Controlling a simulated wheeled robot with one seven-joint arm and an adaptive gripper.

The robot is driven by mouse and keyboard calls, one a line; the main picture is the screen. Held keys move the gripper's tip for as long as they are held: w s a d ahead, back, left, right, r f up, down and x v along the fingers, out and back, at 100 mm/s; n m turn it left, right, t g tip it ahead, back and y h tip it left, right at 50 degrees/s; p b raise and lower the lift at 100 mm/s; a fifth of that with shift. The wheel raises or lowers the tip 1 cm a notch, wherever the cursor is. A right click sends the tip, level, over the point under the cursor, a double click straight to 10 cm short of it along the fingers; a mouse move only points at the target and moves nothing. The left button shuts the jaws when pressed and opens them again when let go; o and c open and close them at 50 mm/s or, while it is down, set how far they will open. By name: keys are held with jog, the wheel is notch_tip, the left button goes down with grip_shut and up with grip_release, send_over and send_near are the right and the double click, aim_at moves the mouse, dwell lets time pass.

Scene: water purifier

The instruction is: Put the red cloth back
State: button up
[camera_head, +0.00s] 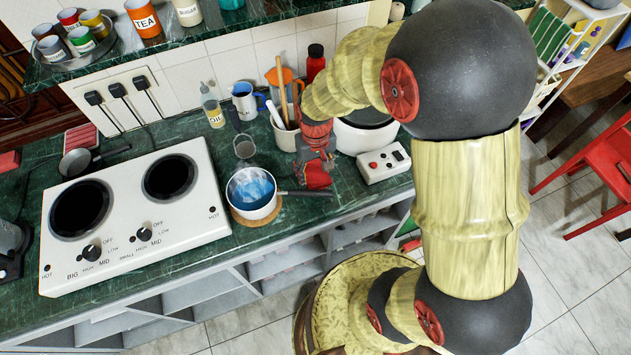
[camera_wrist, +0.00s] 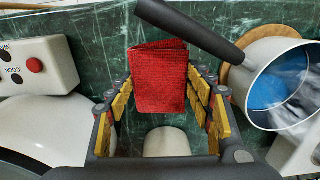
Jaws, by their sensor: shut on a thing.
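The red cloth (camera_head: 316,179) is folded and sits just beyond the saucepan handle's side of the counter. It also shows in the wrist view (camera_wrist: 160,78), between my finger pads. My gripper (camera_head: 316,158) points down at the counter and is shut on the cloth; its fingers stand on either side of it in the wrist view (camera_wrist: 160,92). Whether the cloth touches the counter I cannot tell.
A white saucepan (camera_head: 252,192) with blue contents stands on a round trivet (camera_head: 240,219); its dark handle (camera_wrist: 195,29) passes close to the cloth. A utensil pot (camera_head: 285,135) and a white control box (camera_head: 384,163) are close by. A two-plate stove (camera_head: 130,235) stands left.

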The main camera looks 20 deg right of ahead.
notch_tip(320, 180, down, 5)
jog(key=shift+f+b, duration=0.1)
jog(key=shift+b, duration=0.55)
jog(key=o, duration=1.2)
notch_tip(320, 180, up, 12)
jog(key=p, duration=0.3)
notch_tip(320, 180, up, 6)
jog(key=s+t, duration=0.1)
notch_tip(320, 180, up, 8)
jog(key=t, duration=0.2)
send_over(315, 182)
jog(key=s+d, duration=0.1)
jog(key=s, duration=0.1)
jog(key=s+r+t, duration=0.1)
jog(key=s+r, duration=0.1)
jog(key=s, duration=0.1)
jog(key=s+r, duration=0.3)
jog(key=s+r+t, duration=0.1)
jog(key=s+r, duration=0.2)
jog(key=shift+s+d+t, duration=0.1)
jog(key=shift+t, duration=0.2)
